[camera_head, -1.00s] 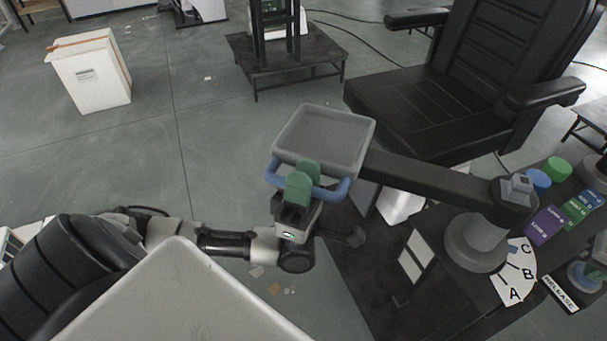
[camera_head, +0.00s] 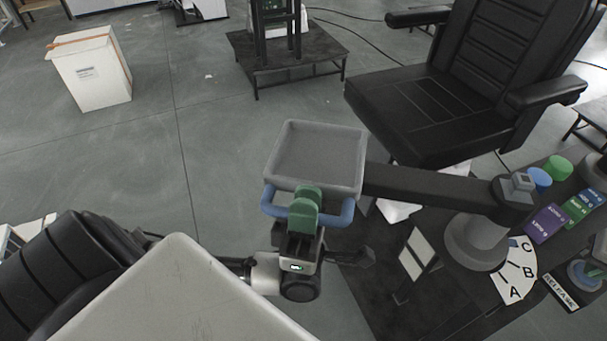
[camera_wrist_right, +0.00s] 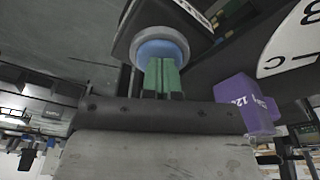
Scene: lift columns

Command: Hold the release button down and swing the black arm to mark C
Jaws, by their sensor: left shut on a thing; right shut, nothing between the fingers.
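The black arm (camera_head: 430,187) reaches left from a grey round pivot (camera_head: 474,243) and carries a grey tray (camera_head: 318,155) with a blue handle (camera_head: 339,211). My left gripper (camera_head: 305,207) has its green fingers shut on the blue handle. The white dial (camera_head: 515,274) with marks A, B and C lies beside the pivot; a small blue patch shows at its upper edge, near C. My right gripper (camera_wrist_right: 163,76) is shut, its green fingertips against the round blue release button (camera_wrist_right: 160,50). The button (camera_head: 583,274) is partly hidden at the right edge of the head view.
A black chair (camera_head: 455,90) stands behind the arm. Purple (camera_head: 546,224) and green (camera_head: 578,209) boxes and blue and green cylinders (camera_head: 557,166) stand on the dark table, right of the pivot.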

